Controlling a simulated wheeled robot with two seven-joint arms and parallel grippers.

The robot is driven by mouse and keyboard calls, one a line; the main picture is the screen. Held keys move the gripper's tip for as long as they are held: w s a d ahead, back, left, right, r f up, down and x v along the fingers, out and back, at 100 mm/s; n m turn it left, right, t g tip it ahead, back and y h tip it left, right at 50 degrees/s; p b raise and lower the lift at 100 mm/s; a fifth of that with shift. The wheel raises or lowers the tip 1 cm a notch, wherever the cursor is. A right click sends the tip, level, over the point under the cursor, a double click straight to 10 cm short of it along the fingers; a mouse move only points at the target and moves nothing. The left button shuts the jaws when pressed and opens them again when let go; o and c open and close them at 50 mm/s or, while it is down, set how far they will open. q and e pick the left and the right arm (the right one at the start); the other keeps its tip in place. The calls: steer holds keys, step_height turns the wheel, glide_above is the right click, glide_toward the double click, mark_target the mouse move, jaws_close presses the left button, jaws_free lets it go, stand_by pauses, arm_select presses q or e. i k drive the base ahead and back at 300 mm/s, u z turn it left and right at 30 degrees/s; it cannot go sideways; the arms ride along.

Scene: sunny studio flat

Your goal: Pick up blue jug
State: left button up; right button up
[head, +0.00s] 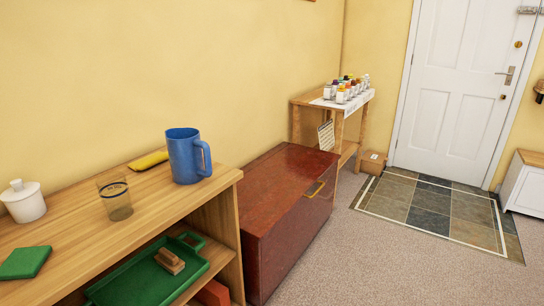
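The blue jug (185,158) stands upright on the wooden shelf top (160,205), close to its right end. Its handle points to the right. A yellow object (148,161) lies just behind it to the left, and a clear glass (115,198) with a dark band stands to its left. Neither of my grippers shows in the head view.
A white lidded pot (24,201) and a green flat item (25,262) are on the shelf top's left. Below is a green tray (135,284) with a wooden brush. A red-brown chest (285,205) stands right of the shelf. Carpet (380,265) is clear at right.

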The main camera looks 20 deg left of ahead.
mark_target(185, 146)
steer(key=z, duration=0.25)
steer(key=i, duration=1.2)
steer(key=u, duration=1.7)
